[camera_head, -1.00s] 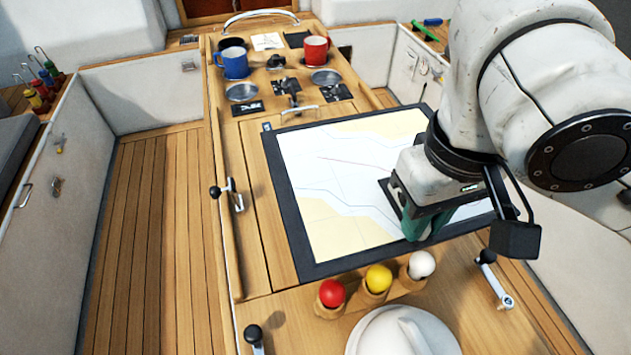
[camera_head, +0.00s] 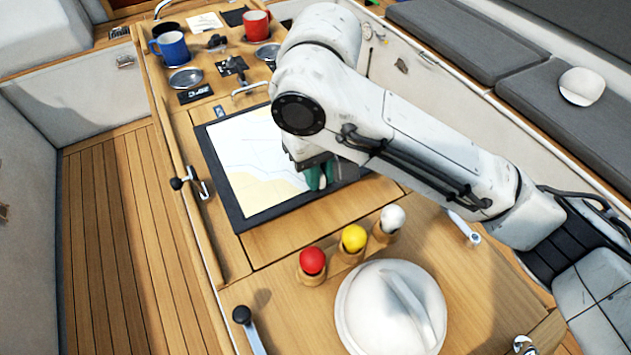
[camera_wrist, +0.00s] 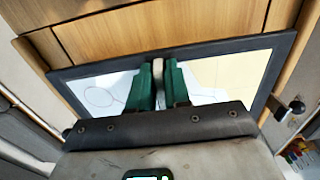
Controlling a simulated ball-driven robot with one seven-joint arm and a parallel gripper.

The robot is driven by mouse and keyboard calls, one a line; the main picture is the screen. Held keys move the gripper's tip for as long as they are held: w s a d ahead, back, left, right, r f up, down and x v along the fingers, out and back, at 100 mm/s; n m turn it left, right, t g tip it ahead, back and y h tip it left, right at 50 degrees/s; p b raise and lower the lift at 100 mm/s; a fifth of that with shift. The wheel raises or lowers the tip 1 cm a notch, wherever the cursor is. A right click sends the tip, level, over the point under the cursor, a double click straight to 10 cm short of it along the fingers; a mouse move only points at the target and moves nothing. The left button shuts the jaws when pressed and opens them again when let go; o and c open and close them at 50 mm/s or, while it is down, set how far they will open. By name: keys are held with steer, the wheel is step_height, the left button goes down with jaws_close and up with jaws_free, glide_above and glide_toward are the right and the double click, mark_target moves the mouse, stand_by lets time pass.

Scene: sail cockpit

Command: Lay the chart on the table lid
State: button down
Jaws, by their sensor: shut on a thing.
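The chart (camera_head: 255,160) is a flat sheet with a white and pale yellow map and a dark border. It lies level over the wooden table lid (camera_head: 300,228); I cannot tell whether its whole underside touches the lid. My gripper (camera_head: 320,180) is at the chart's near right part, with green fingers pointing down, shut on the chart. In the wrist view the chart (camera_wrist: 225,75) spans the middle, and the fingers of my gripper (camera_wrist: 160,68) close around a pale upright piece near its dark edge. My arm hides the chart's right side.
Red (camera_head: 312,262), yellow (camera_head: 353,238) and white (camera_head: 392,218) knobs stand in front of the chart, beside a white domed cover (camera_head: 390,305). A blue mug (camera_head: 170,48) and a red mug (camera_head: 256,25) stand beyond it. A black-knobbed lever (camera_head: 190,183) is at the left edge.

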steer(key=shift+w+a+f, duration=0.25)
steer(key=shift+f, duration=0.15)
steer(key=shift+w+a+f, duration=0.1)
steer(key=shift+f, duration=1.55)
steer(key=shift+f, duration=0.1)
steer(key=c, duration=1.1)
jaws_free()
step_height(320, 180, up, 12)
steer(key=shift+r+p, duration=0.1)
steer(key=shift+p, duration=0.4)
